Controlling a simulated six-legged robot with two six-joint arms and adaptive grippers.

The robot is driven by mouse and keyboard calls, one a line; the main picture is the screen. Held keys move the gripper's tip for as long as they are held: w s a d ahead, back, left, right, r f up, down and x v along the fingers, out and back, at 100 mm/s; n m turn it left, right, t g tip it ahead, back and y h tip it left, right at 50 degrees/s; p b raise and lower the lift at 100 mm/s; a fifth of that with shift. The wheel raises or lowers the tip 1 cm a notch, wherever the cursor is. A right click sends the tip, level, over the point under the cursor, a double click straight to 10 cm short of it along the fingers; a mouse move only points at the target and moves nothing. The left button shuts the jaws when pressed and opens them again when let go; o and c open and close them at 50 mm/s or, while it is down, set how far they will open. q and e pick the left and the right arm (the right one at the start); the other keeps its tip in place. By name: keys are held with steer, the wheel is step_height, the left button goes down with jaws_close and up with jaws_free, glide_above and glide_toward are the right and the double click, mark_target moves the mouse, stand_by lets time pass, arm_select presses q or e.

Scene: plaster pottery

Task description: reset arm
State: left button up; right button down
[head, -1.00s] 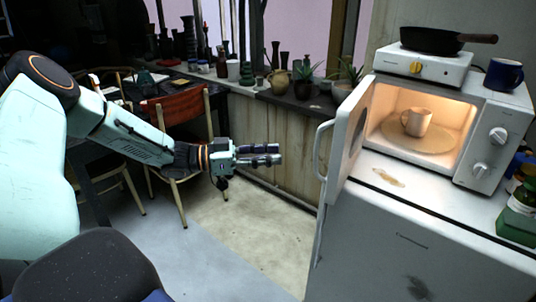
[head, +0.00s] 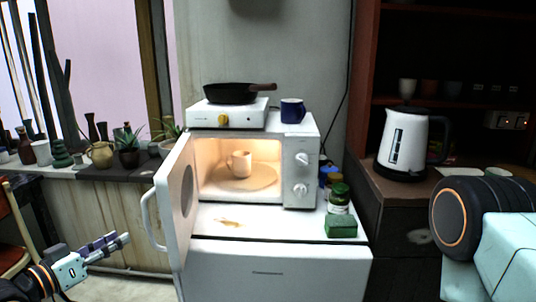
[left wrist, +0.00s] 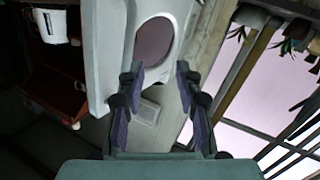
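My left gripper (head: 116,243) is at the lower left of the head view, left of the open microwave door (head: 178,203) and apart from it. In the left wrist view the two fingers of my left gripper (left wrist: 160,72) stand apart with nothing between them. Part of my right arm shows at the right edge of the head view; its gripper is out of view.
The lit microwave (head: 302,165) holds a beige mug (head: 239,163) on its turntable. A hot plate (head: 226,115) with a black pan (head: 230,93) and a blue mug (head: 292,110) stand on top. A white kettle (head: 404,143) is at right. Plants and vases line the left ledge.

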arm_select(q)
steer(key=s+d+f+n+g+y, duration=0.2)
steer(key=s+d+f+g, duration=0.25)
steer(key=f, duration=0.35)
steer(key=s+d+f+n+g+y, duration=0.2)
steer(key=s+d+f+g, duration=0.1)
steer(key=s+d+f, duration=0.4)
steer(key=s+d+f+g+y, duration=0.1)
steer(key=s+f+g, duration=0.3)
steer(key=s, duration=0.9)
steer(key=s+d+f+m+g+y+b, duration=0.1)
steer(key=s+f+g, duration=0.3)
steer(key=s+f, duration=0.4)
steer(key=s+y, duration=0.1)
steer(key=s, duration=0.4)
steer(key=shift+s+d+m, duration=0.3)
